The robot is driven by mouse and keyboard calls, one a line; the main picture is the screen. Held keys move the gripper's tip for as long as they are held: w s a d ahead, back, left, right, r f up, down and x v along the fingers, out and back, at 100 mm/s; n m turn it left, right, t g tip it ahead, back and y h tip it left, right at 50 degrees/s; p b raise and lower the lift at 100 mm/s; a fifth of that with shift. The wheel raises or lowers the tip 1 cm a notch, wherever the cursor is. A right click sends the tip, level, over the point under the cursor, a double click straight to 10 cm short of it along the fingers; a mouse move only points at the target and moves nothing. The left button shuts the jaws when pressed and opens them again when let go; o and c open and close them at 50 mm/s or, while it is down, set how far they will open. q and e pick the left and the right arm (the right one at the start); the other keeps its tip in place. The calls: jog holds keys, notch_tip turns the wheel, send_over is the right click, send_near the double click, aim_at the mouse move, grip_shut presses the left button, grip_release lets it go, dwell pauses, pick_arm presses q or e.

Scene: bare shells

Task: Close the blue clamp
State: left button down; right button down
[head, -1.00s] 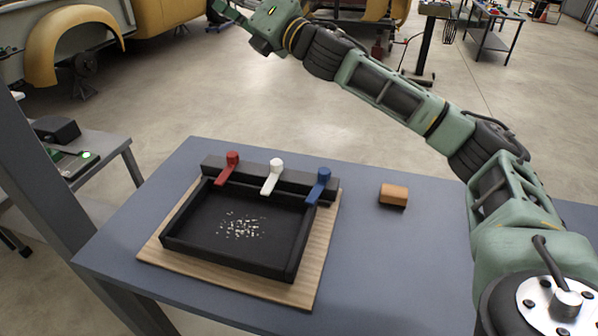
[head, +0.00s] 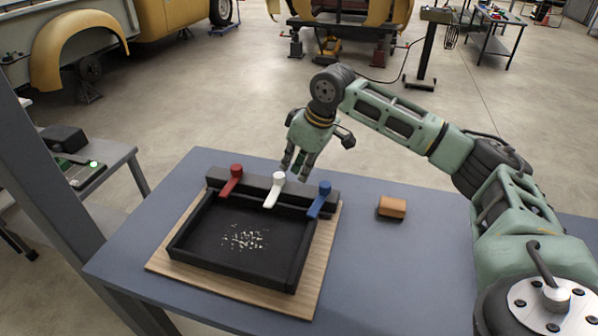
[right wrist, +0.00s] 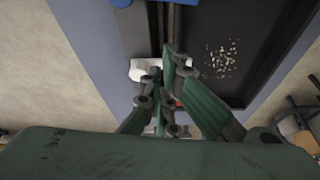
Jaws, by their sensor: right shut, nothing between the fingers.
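The blue clamp (head: 320,200) is at the right end of the black bar behind the black tray (head: 230,274). Its lever slants toward the tray. In the right wrist view only part of the blue clamp (right wrist: 105,3) shows, at the top edge. My right gripper (head: 296,173) points down above the back of the bar, left of the blue clamp and near the white clamp (head: 275,190). Its fingers (right wrist: 172,48) are shut and empty, and appear apart from the blue clamp. My left gripper is in neither view.
A red clamp (head: 231,180) stands at the bar's left end. The tray holds small pale bits and sits on a wooden board (head: 200,284). An orange-brown block (head: 392,207) lies to the right. The grey table (head: 400,270) is clear at front right.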

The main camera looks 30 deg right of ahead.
aim_at(319, 198)
jog(key=p+x, duration=0.1)
jog(key=x, duration=0.7)
jog(key=shift+f, duration=0.15)
jog(key=s+d, duration=0.1)
jog(key=s+p, duration=0.1)
jog(key=s, duration=0.1)
jog(key=shift+d+p, duration=0.3)
jog(key=shift+d, duration=0.1)
jog(key=shift+s+d, duration=0.15)
jog(key=shift+s, duration=0.05)
jog(key=shift+w, duration=0.15)
jog(key=s+p, duration=0.1)
jog(key=n+p, duration=0.1)
jog(key=p, duration=0.1)
jog(key=shift+s+d+r, duration=0.15)
jog(key=shift+s+r, duration=0.1)
jog(key=shift+s, duration=0.15)
jog(key=shift+f+p, duration=0.1)
jog(key=shift+p, duration=0.25)
jog(key=shift+s+f, duration=0.1)
jog(key=shift+f, duration=0.15)
jog(key=shift+s, duration=0.1)
